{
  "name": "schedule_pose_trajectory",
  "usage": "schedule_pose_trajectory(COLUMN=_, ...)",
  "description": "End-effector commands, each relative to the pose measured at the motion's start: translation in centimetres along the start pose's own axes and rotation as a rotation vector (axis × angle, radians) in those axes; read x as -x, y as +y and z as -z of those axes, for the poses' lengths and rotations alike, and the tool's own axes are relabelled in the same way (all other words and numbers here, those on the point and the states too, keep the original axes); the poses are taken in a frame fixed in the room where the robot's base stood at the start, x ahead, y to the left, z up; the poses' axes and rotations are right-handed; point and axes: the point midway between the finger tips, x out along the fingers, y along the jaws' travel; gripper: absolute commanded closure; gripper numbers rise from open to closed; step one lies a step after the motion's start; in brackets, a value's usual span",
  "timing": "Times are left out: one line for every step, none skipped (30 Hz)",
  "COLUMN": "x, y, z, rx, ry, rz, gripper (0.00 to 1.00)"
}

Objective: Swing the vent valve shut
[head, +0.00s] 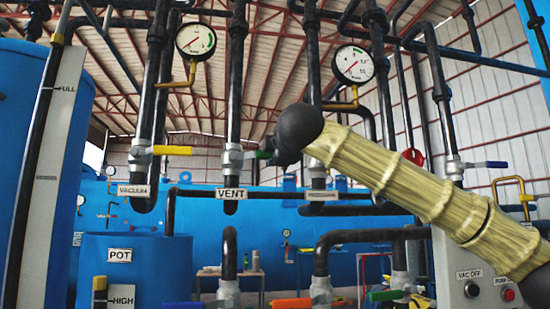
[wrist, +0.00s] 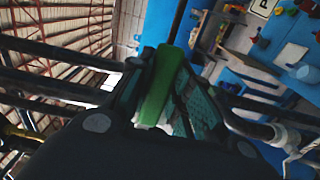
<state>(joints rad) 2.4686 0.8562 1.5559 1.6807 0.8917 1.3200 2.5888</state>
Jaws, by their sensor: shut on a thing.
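The vent valve (head: 232,157) sits on a black vertical pipe, above the white VENT label (head: 231,194). Its green handle (head: 262,154) points right, roughly level and crosswise to the pipe. My gripper (head: 277,153) is at the handle's outer end and hides that end in the head view. In the wrist view the green handle (wrist: 160,85) lies between the two teal-padded fingers of my gripper (wrist: 163,92), which is shut on it. My arm comes in from the lower right.
The VACUUM valve's yellow handle (head: 170,150) points right, just left of the vent pipe. A pressure pipe (head: 314,70) stands close behind my gripper. Two gauges (head: 196,41) (head: 353,64) hang above. A control box (head: 487,275) is at lower right.

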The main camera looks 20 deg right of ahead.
Motion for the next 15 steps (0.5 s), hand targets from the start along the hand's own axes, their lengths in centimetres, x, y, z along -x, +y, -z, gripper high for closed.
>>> schedule_pose_trajectory(x=-0.09, y=-0.42, z=0.07, rx=0.0, ry=0.0, rz=0.006, gripper=1.0)
schedule_pose_trajectory(x=-0.09, y=-0.42, z=0.07, rx=0.0, ry=0.0, rz=0.007, gripper=1.0)
schedule_pose_trajectory(x=-0.09, y=-0.43, z=0.08, rx=0.0, ry=0.0, rz=0.007, gripper=1.0)
schedule_pose_trajectory(x=-0.09, y=-0.44, z=0.09, rx=0.0, ry=0.0, rz=0.007, gripper=1.0)
schedule_pose_trajectory(x=-0.09, y=-0.45, z=0.09, rx=0.0, ry=0.0, rz=0.007, gripper=0.76)
schedule_pose_trajectory(x=-0.09, y=-0.46, z=0.1, rx=0.0, ry=0.0, rz=0.007, gripper=0.69)
schedule_pose_trajectory(x=-0.09, y=-0.45, z=0.09, rx=0.0, ry=0.0, rz=0.007, gripper=0.63)
schedule_pose_trajectory(x=-0.09, y=-0.43, z=0.09, rx=0.0, ry=0.0, rz=0.006, gripper=0.58)
schedule_pose_trajectory(x=-0.08, y=-0.39, z=0.08, rx=0.0, ry=0.0, rz=0.006, gripper=0.57)
schedule_pose_trajectory(x=-0.07, y=-0.36, z=0.08, rx=0.0, ry=0.0, rz=0.005, gripper=0.57)
schedule_pose_trajectory(x=-0.07, y=-0.34, z=0.08, rx=0.0, ry=0.0, rz=0.005, gripper=0.57)
schedule_pose_trajectory(x=-0.06, y=-0.3, z=0.08, rx=0.0, ry=0.001, rz=0.004, gripper=0.57)
schedule_pose_trajectory(x=-0.05, y=-0.28, z=0.07, rx=0.0, ry=0.001, rz=0.004, gripper=0.57)
schedule_pose_trajectory(x=-0.05, y=-0.26, z=0.07, rx=0.0, ry=0.001, rz=0.004, gripper=0.57)
schedule_pose_trajectory(x=-0.04, y=-0.23, z=0.07, rx=0.0, ry=0.001, rz=0.003, gripper=0.57)
